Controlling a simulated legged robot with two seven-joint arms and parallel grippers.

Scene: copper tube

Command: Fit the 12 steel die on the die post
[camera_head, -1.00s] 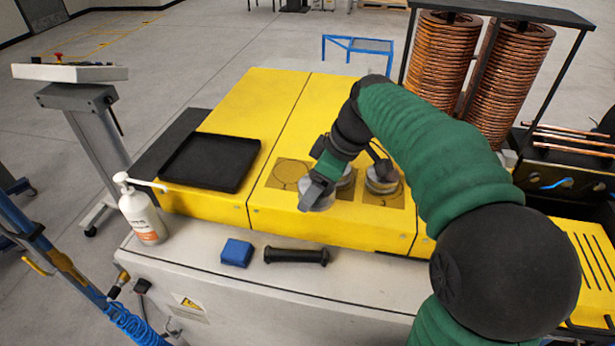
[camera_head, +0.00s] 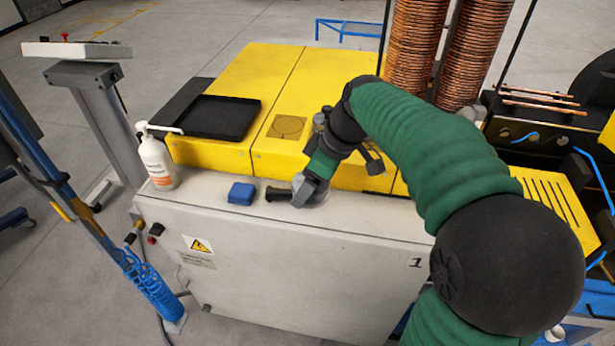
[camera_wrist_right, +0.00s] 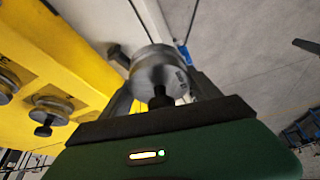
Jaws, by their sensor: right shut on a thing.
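My right gripper (camera_head: 309,190) is shut on a round steel die, the held steel die (camera_head: 316,196). In the head view it is over the grey cabinet top, in front of the yellow housing. In the right wrist view the held steel die (camera_wrist_right: 158,66) sits between both fingers, with a black knob (camera_wrist_right: 162,98) towards the camera. Its marking is too blurred to read. Two other steel dies (camera_wrist_right: 53,104) (camera_wrist_right: 6,84) with black knobs sit on the yellow housing. I cannot make out the die post. My left gripper is not in view.
A black tray (camera_head: 221,116) lies on the yellow housing (camera_head: 262,70). A white pump bottle (camera_head: 158,163), a blue block (camera_head: 242,193) and a black handle (camera_head: 279,194) stand or lie on the grey cabinet (camera_head: 290,255). Copper coils (camera_head: 413,50) rise behind my right arm.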

